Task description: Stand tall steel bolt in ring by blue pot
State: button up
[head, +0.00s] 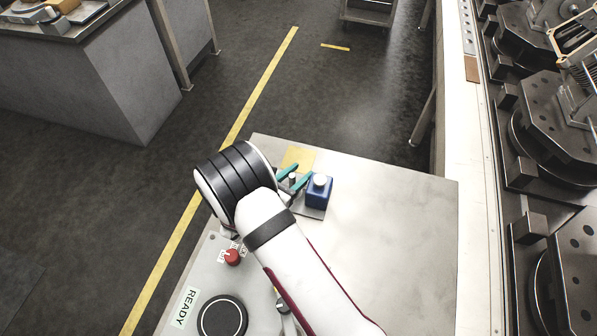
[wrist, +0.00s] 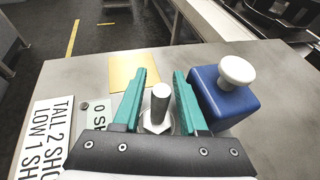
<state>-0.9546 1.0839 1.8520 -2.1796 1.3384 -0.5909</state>
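The tall steel bolt (wrist: 160,100) stands upright on its hex head in the wrist view, shank up. My gripper (wrist: 163,80) has its two teal fingers on either side of the shank, with a gap showing on both sides. The blue pot (wrist: 222,98) with a white knob stands just right of the right finger. In the head view the pot (head: 319,192) is beside my gripper (head: 294,175), and the bolt is small between the fingers. A ring under the bolt's head cannot be clearly made out; my gripper hides the area around the base.
A yellow square (wrist: 134,72) lies flat beyond the fingers. Printed cards (wrist: 52,135) lie at the left. A red knob (head: 232,257) and a black round disc (head: 222,316) are on the panel. The right part of the grey table (head: 400,230) is clear. Machinery (head: 560,120) stands beyond the right edge.

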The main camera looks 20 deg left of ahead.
jog(key=shift+o, duration=0.6)
jog(key=v, duration=1.5)
jog(key=s+d+r+m+g+h, duration=0.1)
jog(key=d+r+m+g+h, duration=0.3)
jog(key=d+m, duration=0.6)
jog(key=s+d+r+m+g+h, duration=0.1)
jog(key=d+r+m+g, duration=0.6)
jog(key=d, duration=0.5)
jog(key=s+d+r+m+g+y, duration=0.2)
jog(key=s+m+y, duration=0.8)
jog(key=m, duration=1.1)
jog(key=s+r, duration=0.1)
jog(key=s, duration=0.2)
jog(key=shift+y, duration=0.4)
jog(key=shift+d, duration=0.2)
